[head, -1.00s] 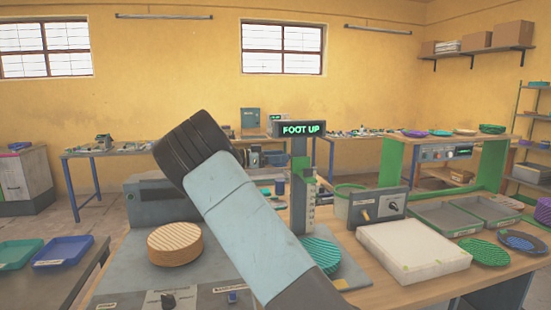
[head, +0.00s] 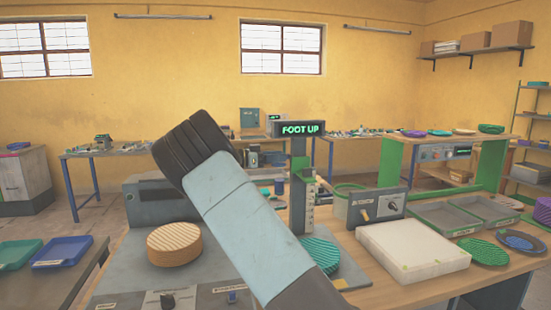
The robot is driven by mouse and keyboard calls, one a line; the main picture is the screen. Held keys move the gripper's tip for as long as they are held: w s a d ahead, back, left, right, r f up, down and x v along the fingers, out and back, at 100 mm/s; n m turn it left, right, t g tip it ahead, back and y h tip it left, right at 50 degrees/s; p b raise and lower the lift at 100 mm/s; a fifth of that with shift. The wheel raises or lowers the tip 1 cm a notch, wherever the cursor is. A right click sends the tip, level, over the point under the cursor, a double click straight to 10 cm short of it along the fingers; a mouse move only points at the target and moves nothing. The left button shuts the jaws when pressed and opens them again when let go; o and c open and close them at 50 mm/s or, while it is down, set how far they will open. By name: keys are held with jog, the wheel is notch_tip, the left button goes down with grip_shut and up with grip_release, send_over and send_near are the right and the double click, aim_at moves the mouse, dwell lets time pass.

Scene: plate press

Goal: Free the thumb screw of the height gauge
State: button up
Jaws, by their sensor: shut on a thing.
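The height gauge (head: 299,146) stands on the bench right of centre, with a dark upright column. A green carriage (head: 304,170) sits partway up the column, above a pale scale (head: 310,209). A green ribbed plate (head: 322,250) lies at its foot, partly covered by my arm. I cannot make out the thumb screw; it is too small or hidden. My gripper does not show; my pale blue arm with its black ribbed joint crosses the middle of the view and covers the area left of the gauge.
A stack of tan ribbed plates (head: 174,244) sits on the grey press at the left. A grey switch box (head: 377,206), a white block (head: 413,245) and grey trays (head: 446,218) stand right of the gauge. Green and blue plates (head: 521,242) lie at the right edge.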

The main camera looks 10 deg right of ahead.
jog(key=shift+d+f+n, duration=0.1)
jog(key=shift+f+n, duration=0.1)
jog(key=shift+n, duration=5.75)
jog(key=shift+a+f+n, duration=0.1)
jog(key=shift+f+n, duration=0.05)
jog(key=shift+n, duration=5.75)
jog(key=shift+d+f+n, duration=0.1)
jog(key=shift+f+n, duration=0.1)
jog(key=shift+n, duration=5.75)
jog(key=o, duration=1.1)
jog(key=shift+c, duration=0.2)
